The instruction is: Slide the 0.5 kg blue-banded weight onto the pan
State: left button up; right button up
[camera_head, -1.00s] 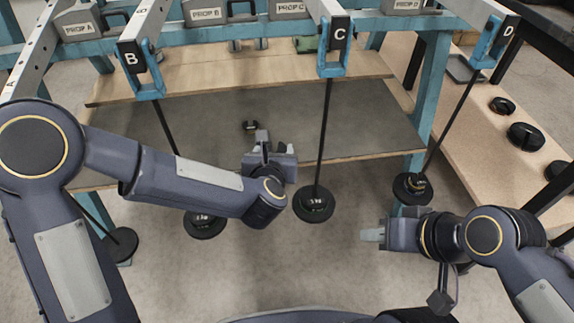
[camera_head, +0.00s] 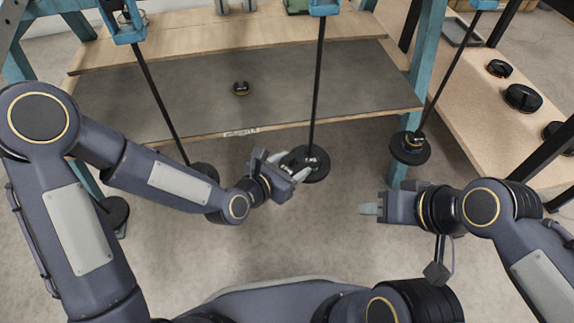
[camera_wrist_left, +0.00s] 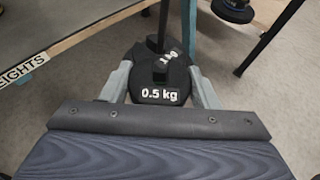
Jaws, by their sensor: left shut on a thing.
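My left gripper (camera_head: 295,164) is at the hanging pan C (camera_head: 318,174), at the lower end of the middle rod. In the left wrist view its two grey fingers are shut on a black weight (camera_wrist_left: 159,95) marked "0.5 kg". No blue band shows on its visible face. The held weight overlaps the pan and the weight (camera_wrist_left: 171,56) on it, close to the rod; I cannot tell whether it rests there. My right gripper (camera_head: 370,209) is empty, right of pan C and below the right-hand pan; its finger gap is unclear.
The right-hand pan (camera_head: 410,150) holds a yellow-banded weight. Black weights (camera_head: 523,97) stand on the right bench. Another rod and pan (camera_head: 203,172) hang left of my gripper.

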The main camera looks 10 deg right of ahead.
aim_at(309, 150)
pick_arm(q)
jog(key=shift+w+d, duration=0.95)
jog(key=shift+d, duration=0.15)
jog(key=shift+w+d, duration=0.15)
jog(key=shift+w, duration=0.05)
jog(key=shift+w+d, duration=0.15)
jog(key=shift+d, duration=0.05)
jog(key=shift+w+d, duration=0.65)
jog(key=shift+d, duration=0.1)
jog(key=shift+w+d, duration=0.55)
jog(key=shift+d, duration=0.05)
dwell(0.7)
jog(key=shift+f+b, duration=0.4)
jog(key=shift+b, duration=0.4)
dwell(0.4)
